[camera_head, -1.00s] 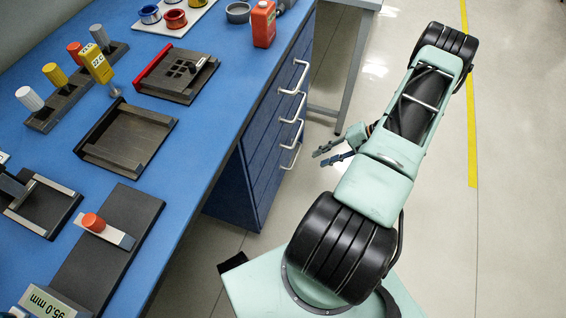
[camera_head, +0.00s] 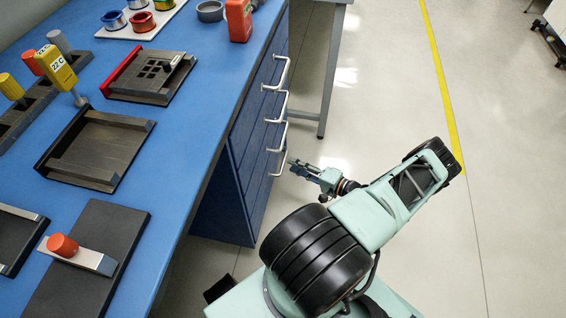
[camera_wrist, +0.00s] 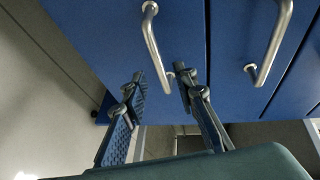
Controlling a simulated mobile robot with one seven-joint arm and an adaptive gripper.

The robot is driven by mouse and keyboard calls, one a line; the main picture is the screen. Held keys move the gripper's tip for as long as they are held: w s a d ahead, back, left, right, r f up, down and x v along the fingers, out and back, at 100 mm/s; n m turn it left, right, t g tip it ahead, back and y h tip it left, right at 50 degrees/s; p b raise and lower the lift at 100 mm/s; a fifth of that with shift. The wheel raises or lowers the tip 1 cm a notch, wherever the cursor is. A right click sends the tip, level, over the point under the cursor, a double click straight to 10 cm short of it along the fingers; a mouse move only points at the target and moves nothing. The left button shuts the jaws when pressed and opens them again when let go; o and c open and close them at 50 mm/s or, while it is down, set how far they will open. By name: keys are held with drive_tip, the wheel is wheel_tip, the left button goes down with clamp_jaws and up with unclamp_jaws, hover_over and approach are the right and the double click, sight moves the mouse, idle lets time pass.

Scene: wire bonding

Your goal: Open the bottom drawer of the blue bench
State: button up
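The blue bench (camera_head: 172,178) has a column of drawers with metal bar handles on its right face, and all look shut. The bottom handle (camera_head: 279,163) is the lowest bar in the head view. My gripper (camera_head: 293,166) is just right of it, pointing at the drawer fronts. In the wrist view my gripper (camera_wrist: 161,74) has its two fingers apart. The bottom drawer's handle (camera_wrist: 153,40) shows there, its near end between the fingertips. I cannot tell whether they touch it. The bottom drawer front (camera_wrist: 98,28) is flat and blue.
A second handle (camera_wrist: 272,45) is to the right in the wrist view. A grey table leg (camera_head: 331,75) stands beyond the drawers. Trays, tools and a red bottle (camera_head: 238,20) are on the bench top.

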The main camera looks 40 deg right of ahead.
sight(284, 160)
drive_tip(key=b+x, duration=0.1)
drive_tip(key=x, duration=0.5)
drive_tip(key=shift+c, duration=0.6)
clamp_jaws()
